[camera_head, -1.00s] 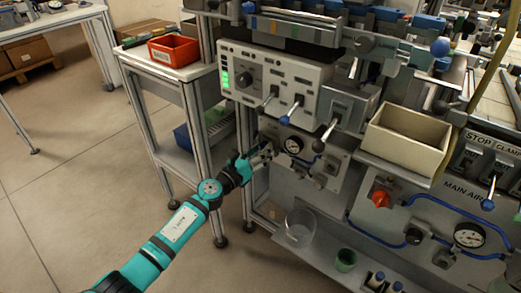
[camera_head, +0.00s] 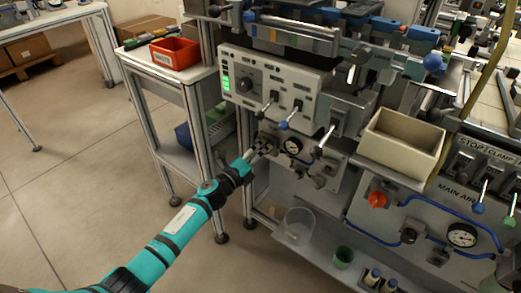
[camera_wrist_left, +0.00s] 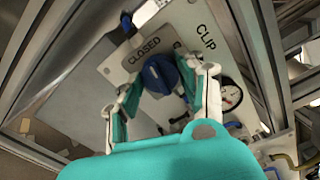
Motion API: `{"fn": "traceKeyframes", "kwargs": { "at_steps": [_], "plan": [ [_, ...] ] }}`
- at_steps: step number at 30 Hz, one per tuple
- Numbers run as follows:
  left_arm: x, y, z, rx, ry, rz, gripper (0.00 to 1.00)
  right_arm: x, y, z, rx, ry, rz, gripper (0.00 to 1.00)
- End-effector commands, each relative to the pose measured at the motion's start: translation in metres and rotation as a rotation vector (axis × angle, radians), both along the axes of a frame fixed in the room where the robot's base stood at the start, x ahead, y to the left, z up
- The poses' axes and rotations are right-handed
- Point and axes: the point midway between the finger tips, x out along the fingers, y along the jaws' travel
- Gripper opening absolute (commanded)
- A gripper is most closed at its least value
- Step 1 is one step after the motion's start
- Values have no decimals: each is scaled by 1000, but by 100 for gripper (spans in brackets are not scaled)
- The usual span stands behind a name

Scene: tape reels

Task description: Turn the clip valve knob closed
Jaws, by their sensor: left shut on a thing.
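The clip valve knob is blue and shows in the left wrist view (camera_wrist_left: 160,73), on a light panel with the words CLOSED and CLIP. My left gripper (camera_head: 263,146) reaches the lower panel beside the round gauge in the head view. In the left wrist view its two fingers (camera_wrist_left: 165,95) stand on either side of the knob and are shut on it. The knob's pointing direction is hard to read. In the head view the gripper hides the knob. My right gripper is not in view.
A round gauge (camera_head: 292,146) sits right of the gripper. Several levers stick out above it from the control box (camera_head: 265,83). A red knob (camera_head: 377,199) and a cream bin (camera_head: 405,140) are further right. A clear cup (camera_head: 299,223) stands below. The floor at left is free.

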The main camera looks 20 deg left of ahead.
Motion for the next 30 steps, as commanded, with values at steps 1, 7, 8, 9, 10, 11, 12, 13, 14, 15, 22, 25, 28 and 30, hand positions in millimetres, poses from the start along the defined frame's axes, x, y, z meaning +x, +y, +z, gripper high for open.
{"fn": "traceKeyframes", "kwargs": {
  "at_steps": [1, 7, 8, 9, 10, 11, 12, 13, 14, 15, 22, 25, 28, 30],
  "plan": [
    [0, 0, 0, -27, 12, 0, 7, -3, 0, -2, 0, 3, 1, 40],
    [0, 1, -1, -118, 46, 1, 7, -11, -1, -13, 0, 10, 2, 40],
    [0, 1, -1, -128, 49, 1, 7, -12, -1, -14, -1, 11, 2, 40],
    [0, 0, -1, -138, 53, 1, 7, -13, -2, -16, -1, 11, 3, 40],
    [0, 0, -1, -146, 56, 1, 7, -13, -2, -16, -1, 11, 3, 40],
    [0, 1, -1, -153, 59, 1, 7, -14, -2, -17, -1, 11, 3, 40],
    [0, 1, -1, -161, 61, 1, 7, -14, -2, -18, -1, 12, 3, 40],
    [0, 0, -1, -165, 63, 1, 7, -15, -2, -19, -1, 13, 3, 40],
    [0, 1, -1, -169, 64, 1, 7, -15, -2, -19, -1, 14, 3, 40],
    [0, 1, -1, -173, 66, 1, 7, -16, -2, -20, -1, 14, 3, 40],
    [0, 1, -2, -179, 68, 1, 7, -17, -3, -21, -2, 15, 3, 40],
    [0, 0, -2, -178, 67, 1, 7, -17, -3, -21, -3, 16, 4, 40],
    [0, 0, -2, -178, 67, 1, 7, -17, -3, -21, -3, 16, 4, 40],
    [0, 0, -2, -178, 67, 1, 48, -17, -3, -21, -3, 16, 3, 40]
  ]
}}
